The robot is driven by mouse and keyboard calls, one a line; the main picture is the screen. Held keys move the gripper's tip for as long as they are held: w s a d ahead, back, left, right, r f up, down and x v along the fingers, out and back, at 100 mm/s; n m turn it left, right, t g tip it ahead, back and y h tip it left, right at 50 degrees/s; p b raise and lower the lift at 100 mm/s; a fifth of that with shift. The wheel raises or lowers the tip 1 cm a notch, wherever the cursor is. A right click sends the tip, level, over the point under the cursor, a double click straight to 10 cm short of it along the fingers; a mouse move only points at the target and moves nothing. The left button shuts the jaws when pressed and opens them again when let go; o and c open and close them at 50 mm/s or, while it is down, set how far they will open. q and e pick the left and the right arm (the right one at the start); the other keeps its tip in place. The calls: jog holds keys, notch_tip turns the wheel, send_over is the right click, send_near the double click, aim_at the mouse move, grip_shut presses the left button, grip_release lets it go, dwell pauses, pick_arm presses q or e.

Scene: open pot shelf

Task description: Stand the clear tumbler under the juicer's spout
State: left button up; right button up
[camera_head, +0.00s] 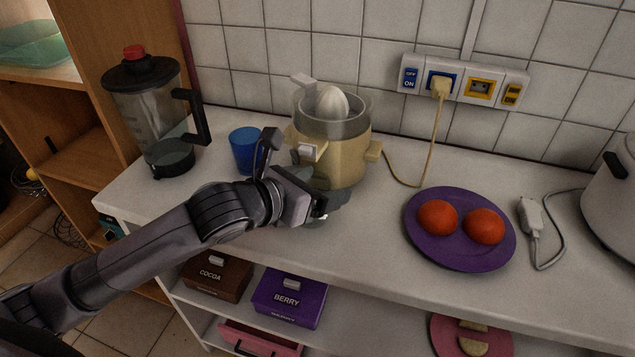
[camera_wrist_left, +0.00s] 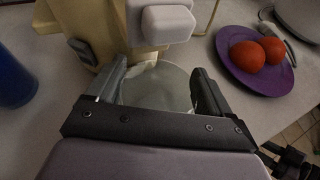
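The clear tumbler (camera_wrist_left: 158,88) is between my left gripper's fingers in the left wrist view, beside the front of the juicer. My left gripper (camera_wrist_left: 160,82) appears shut on it, with a finger against each side. In the head view my left gripper (camera_head: 296,172) is at the juicer's front left and largely hides the tumbler. The cream juicer (camera_head: 335,160) stands on the counter with its white cone on top. Its spout (camera_wrist_left: 144,62) shows just above and behind the tumbler's rim. Whether the tumbler's base touches the counter is hidden.
A blue cup (camera_head: 243,150) stands close left of the juicer, behind my left gripper. A blender jug (camera_head: 150,112) is farther left. A purple plate (camera_head: 460,255) with two orange-red fruits lies right. A yellow cord (camera_head: 405,183) runs from the juicer to the wall socket.

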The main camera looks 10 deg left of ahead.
pick_arm(q)
jog(key=shift+o, duration=0.3)
jog(key=shift+a, duration=0.15)
jog(key=shift+s+a+r, duration=0.2)
jog(key=shift+s, duration=0.1)
jog(key=shift+v, duration=3.1)
jog(key=shift+s, duration=0.15)
